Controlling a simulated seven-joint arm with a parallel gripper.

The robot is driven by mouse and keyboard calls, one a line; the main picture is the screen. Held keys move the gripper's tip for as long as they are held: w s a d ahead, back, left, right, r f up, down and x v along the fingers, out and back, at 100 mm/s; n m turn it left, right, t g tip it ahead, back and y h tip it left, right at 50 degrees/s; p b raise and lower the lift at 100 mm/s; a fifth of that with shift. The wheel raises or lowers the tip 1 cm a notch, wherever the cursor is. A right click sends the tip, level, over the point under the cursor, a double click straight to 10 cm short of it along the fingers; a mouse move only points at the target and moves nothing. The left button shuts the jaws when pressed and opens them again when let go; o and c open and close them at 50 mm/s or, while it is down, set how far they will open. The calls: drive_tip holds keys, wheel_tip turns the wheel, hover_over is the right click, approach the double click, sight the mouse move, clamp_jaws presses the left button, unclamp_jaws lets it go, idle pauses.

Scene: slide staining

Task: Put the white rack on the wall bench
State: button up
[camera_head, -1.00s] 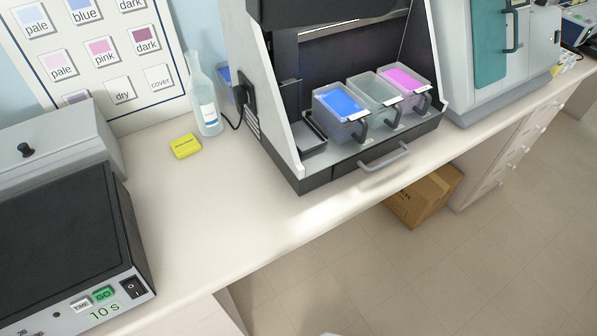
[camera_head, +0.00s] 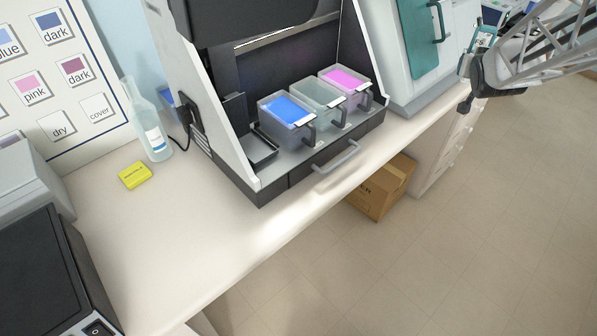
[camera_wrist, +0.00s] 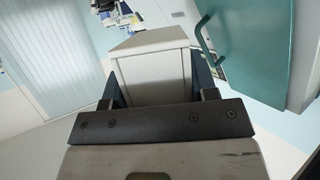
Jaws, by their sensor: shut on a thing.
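In the wrist view my gripper (camera_wrist: 154,83) is shut on a pale, box-shaped thing, which I take to be the white rack (camera_wrist: 153,62). Its flat top and one side show between the dark fingers. In the head view the dark end of my arm (camera_head: 480,76) is at the upper right, beside the far part of the bench; the fingertips and rack cannot be made out clearly there. A long pale bench (camera_head: 140,220) runs along the wall, with a clear stretch at the left.
A black-and-white staining station (camera_head: 330,155) holds blue, clear and pink tubs. A machine with a teal door (camera_head: 423,45) stands right of it; the door (camera_wrist: 250,45) is close in the wrist view. A carton (camera_head: 382,188) is under the bench.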

drive_tip(key=s+a+r+n+y, duration=0.1)
drive_tip(key=s+a+n+y, duration=0.15)
drive_tip(key=a, duration=0.75)
drive_tip(key=s+a+n+y, duration=0.1)
drive_tip(key=s+a+y, duration=0.15)
drive_tip(key=a, duration=0.85)
drive_tip(key=s+a+n+g+y, duration=0.1)
drive_tip(key=s+a+n+y, duration=0.4)
drive_tip(key=s+a, duration=1.1)
drive_tip(key=s+a+f+n+g+y, duration=0.2)
drive_tip(key=s+a, duration=0.4)
drive_tip(key=s, duration=0.2)
drive_tip(key=s+a+f+n+g+y, duration=0.2)
drive_tip(key=s+a+f, duration=0.1)
drive_tip(key=s+a, duration=0.4)
drive_tip(key=s+f+n+g, duration=0.1)
drive_tip(key=s+f+n, duration=0.1)
drive_tip(key=s+f, duration=0.3)
drive_tip(key=s+a+f+n+g+y, duration=0.1)
drive_tip(key=s+f, duration=0.4)
drive_tip(key=s, duration=0.8)
drive_tip(key=shift+s+n+g+y, duration=0.2)
drive_tip(key=shift+n+g+y, duration=0.15)
drive_tip(key=shift+g, duration=0.25)
drive_tip(key=shift+w+a, duration=0.1)
drive_tip(key=shift+a, duration=0.05)
